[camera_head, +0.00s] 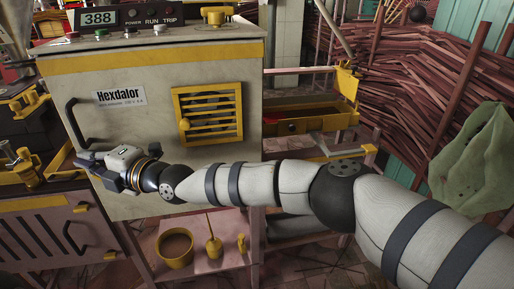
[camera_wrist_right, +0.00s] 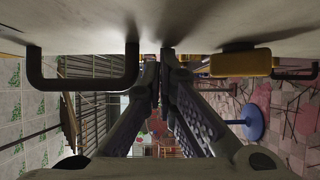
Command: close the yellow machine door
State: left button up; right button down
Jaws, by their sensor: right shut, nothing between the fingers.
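The machine has a cream front door panel (camera_head: 150,185) with a yellow band, a "Hexdalor" label and a yellow louvred vent (camera_head: 208,113). A black bar handle (camera_head: 75,122) is on the panel's left side; it also shows at left in the wrist view (camera_wrist_right: 85,84). The panel looks close to the machine body, but I cannot tell whether a gap remains. My right gripper (camera_head: 84,158) is shut and empty, below the handle at the panel's lower left. In the wrist view its fingertips (camera_wrist_right: 161,62) are at the panel surface, apart from the handle. My left gripper is not in view.
A control box (camera_head: 125,17) reading 388 tops the machine. A yellow open drawer (camera_head: 310,120) and stacked sticks (camera_head: 425,85) are at right. Another workbench (camera_head: 45,235) stands at left.

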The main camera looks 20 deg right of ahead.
jog(key=shift+w+d+r, duration=0.1)
jog(key=shift+w+r, duration=0.05)
jog(key=shift+w, duration=0.1)
